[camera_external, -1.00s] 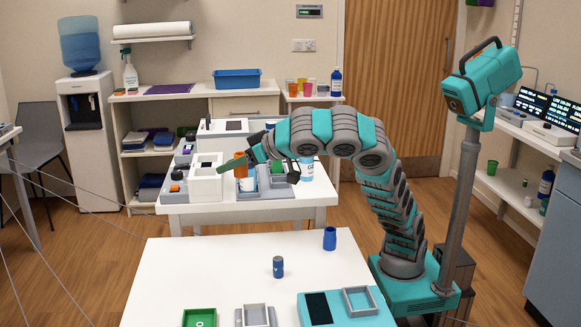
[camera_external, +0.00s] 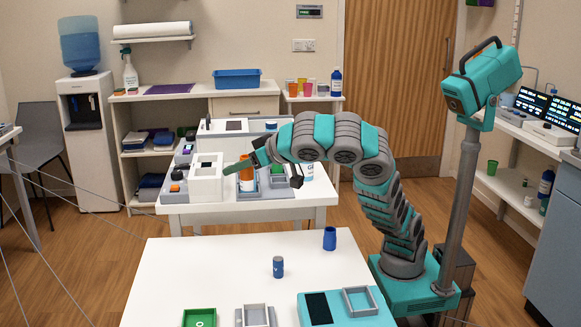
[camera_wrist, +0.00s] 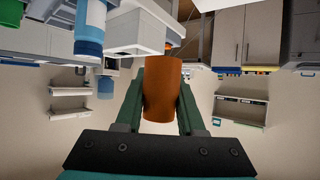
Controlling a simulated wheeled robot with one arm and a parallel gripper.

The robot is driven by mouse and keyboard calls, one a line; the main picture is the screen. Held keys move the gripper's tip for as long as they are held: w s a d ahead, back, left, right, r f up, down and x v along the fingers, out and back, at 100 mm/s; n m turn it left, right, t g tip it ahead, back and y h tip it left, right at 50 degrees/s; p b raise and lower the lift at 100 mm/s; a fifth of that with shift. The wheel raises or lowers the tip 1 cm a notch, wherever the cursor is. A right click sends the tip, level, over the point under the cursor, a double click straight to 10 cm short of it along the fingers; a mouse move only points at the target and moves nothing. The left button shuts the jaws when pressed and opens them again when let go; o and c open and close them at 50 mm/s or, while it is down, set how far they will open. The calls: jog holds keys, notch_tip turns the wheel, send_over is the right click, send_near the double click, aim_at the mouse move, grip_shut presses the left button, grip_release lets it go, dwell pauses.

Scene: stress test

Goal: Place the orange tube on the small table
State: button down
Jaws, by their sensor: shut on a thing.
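The orange tube (camera_wrist: 162,92) is held between the two green fingers of my gripper (camera_wrist: 160,100) in the wrist view. In the external view the tube (camera_external: 246,180) stands roughly upright over the grey tray on the back white table (camera_external: 320,203). My gripper (camera_external: 243,165) comes in from the right and is shut around the tube. I cannot tell whether the tube's lower end touches the tray. A nearer white table (camera_external: 190,265) stands in front; I cannot tell which table is the small one.
A white box (camera_external: 206,183) stands left of the tube. A blue cup (camera_external: 330,238) and a dark blue can (camera_external: 278,267) stand on the near table. Along its front edge are a green tray (camera_external: 199,318) and a teal device (camera_external: 318,308). Its middle left is bare.

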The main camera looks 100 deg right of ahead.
jog(key=shift+s+f, duration=0.15)
jog(key=shift+s, duration=0.1)
jog(key=shift+s+d, duration=0.15)
jog(key=shift+s, duration=0.05)
dwell(0.6)
jog(key=shift+f+m+h, duration=0.2)
jog(key=shift+m+h, duration=0.1)
jog(key=shift+s+f+g, duration=0.15)
jog(key=shift+s+g, duration=0.15)
jog(key=shift+s+f+m, duration=0.1)
jog(key=shift+s+m, duration=0.1)
jog(key=shift+m, duration=0.1)
dwell(0.5)
